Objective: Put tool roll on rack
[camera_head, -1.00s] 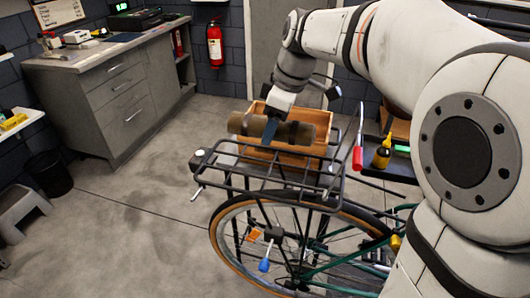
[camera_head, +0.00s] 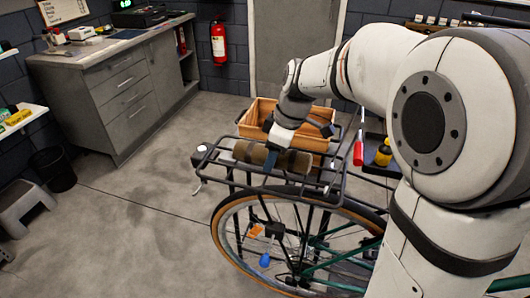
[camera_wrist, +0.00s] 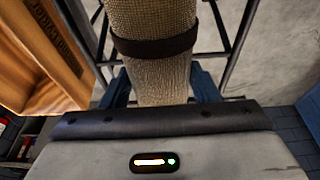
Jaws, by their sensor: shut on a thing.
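The tool roll (camera_head: 290,160) is a brown cloth cylinder with a dark strap. My gripper (camera_head: 271,159) is shut on it near its middle. In the head view the roll lies level along the black rear rack (camera_head: 322,184) of the bicycle, at about the height of the rack's bars; I cannot tell whether it touches them. In the wrist view the roll (camera_wrist: 156,70) stands between my two blue fingers (camera_wrist: 160,88), with rack bars behind it. My fingers hide part of the roll.
A wooden crate (camera_head: 258,108) stands just behind the rack. The bicycle wheel (camera_head: 216,240) is below.

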